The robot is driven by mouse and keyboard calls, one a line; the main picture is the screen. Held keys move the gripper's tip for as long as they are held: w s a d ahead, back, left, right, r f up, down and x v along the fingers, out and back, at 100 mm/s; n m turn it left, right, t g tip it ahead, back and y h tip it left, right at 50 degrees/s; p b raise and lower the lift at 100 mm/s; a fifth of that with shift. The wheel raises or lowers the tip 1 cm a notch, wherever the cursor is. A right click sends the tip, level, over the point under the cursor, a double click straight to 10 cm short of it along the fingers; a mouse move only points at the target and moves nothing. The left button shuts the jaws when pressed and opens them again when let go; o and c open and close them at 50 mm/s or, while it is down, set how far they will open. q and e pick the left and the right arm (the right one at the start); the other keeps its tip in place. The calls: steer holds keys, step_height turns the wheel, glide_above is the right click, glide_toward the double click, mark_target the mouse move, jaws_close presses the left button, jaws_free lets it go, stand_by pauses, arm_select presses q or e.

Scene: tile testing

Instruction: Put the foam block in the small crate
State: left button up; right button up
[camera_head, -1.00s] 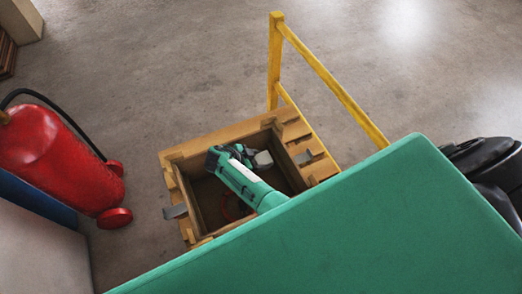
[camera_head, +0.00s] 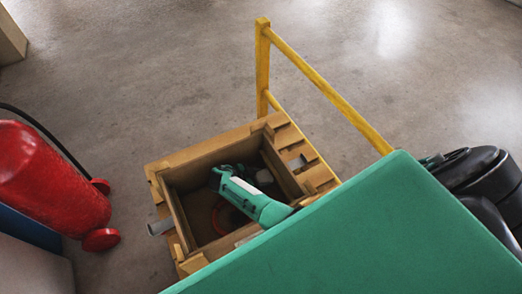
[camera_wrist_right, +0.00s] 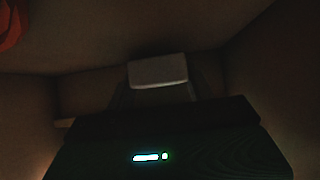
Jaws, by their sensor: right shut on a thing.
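The small crate (camera_head: 170,160) is an open wooden box near the middle of the head view. My right gripper (camera_head: 256,177) is inside its opening, at the end of a green arm segment with a white stripe. It is shut on a pale block, the foam block (camera_head: 264,175), near the back right inside wall. In the right wrist view the foam block (camera_wrist_right: 157,70) shows pale between the fingers (camera_wrist_right: 158,92), with dark crate walls around it. I cannot tell whether the block touches the crate floor. My left gripper is not in view.
A red ring-like thing (camera_head: 222,218) lies partly hidden in the crate. A yellow rail (camera_head: 325,85) stands along the crate's right side. Floor behind the crate is clear. A large green surface covers the lower right.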

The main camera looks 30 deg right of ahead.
steer(key=shift+d+f+b, duration=0.25)
steer(key=shift+f+b, duration=0.4)
steer(key=shift+b, duration=0.05)
steer(key=shift+a, duration=0.1)
steer(key=o, duration=0.5)
steer(key=shift+f, duration=0.15)
steer(key=o, duration=0.4)
